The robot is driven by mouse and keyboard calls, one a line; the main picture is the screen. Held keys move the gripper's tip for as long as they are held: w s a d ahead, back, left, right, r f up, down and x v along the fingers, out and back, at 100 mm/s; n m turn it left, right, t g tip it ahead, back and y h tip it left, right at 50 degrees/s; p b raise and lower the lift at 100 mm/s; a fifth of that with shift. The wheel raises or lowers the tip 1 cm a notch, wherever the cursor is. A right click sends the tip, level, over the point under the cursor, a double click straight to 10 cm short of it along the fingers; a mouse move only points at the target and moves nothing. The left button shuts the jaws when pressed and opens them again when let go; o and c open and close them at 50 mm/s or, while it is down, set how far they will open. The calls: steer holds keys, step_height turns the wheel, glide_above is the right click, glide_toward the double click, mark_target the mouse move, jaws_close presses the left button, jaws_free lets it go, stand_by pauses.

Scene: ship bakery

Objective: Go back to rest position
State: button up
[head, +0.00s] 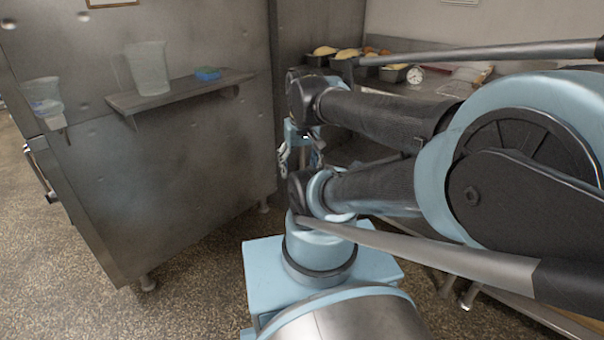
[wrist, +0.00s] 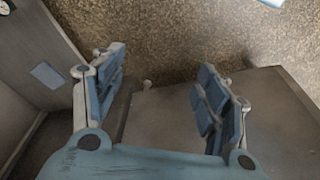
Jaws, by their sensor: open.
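My gripper (wrist: 165,95) is open and empty in the wrist view, its two blue-padded fingers spread apart. Speckled floor and a grey metal surface show beyond the fingers. In the head view my gripper (head: 301,152) is small and partly hidden behind my arm, hanging between the steel cabinet (head: 190,160) and the counter (head: 445,88). My arm is folded across the right half of the head view.
A shelf (head: 180,94) on the cabinet's side holds a clear plastic jug (head: 148,68) and a green-blue sponge (head: 207,73). Speckled floor (head: 190,285) is clear at lower left.

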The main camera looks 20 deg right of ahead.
steer(key=shift+s+d+f, duration=0.15)
steer(key=shift+s+f, duration=0.25)
steer(key=shift+f, duration=0.15)
steer(key=shift+s+d+f, duration=0.15)
steer(key=shift+s+f, duration=0.25)
steer(key=shift+f, duration=0.15)
